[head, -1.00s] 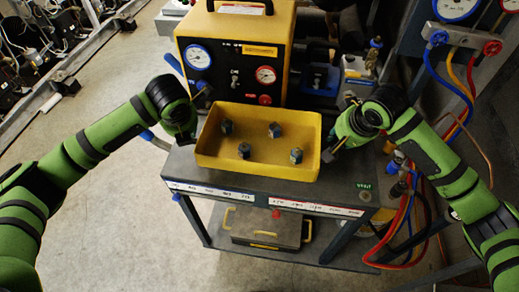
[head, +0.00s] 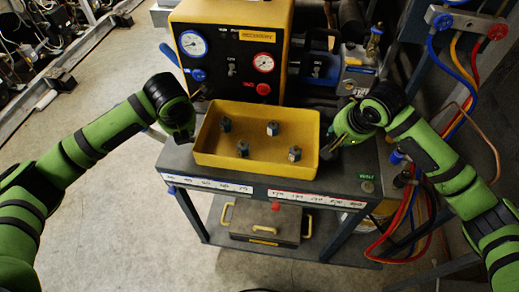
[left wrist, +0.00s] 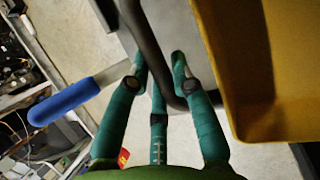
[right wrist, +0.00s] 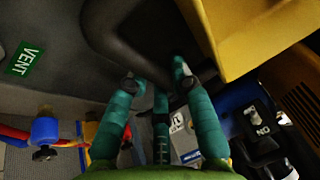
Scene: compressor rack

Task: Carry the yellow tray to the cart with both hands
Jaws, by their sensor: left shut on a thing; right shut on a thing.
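The yellow tray (head: 256,168) appears level over the top of the grey cart (head: 345,182), with several dark hex nuts (head: 272,128) in it. I cannot tell whether it touches the cart top. My left gripper (head: 190,135) is at the tray's left end, its fingers shut around a dark curved handle (left wrist: 148,35); the tray wall (left wrist: 235,90) shows beside it in the left wrist view. My right gripper (head: 334,146) is at the right end, shut on the matching dark handle (right wrist: 125,50); the tray (right wrist: 240,40) shows at upper right in the right wrist view.
A yellow machine with gauges (head: 228,80) stands just behind the tray. A blue and grey pump (head: 335,70) is behind right. Hoses (head: 450,65) hang at the right. A case (head: 265,224) sits on the cart's lower shelf. Open floor (head: 90,200) lies left.

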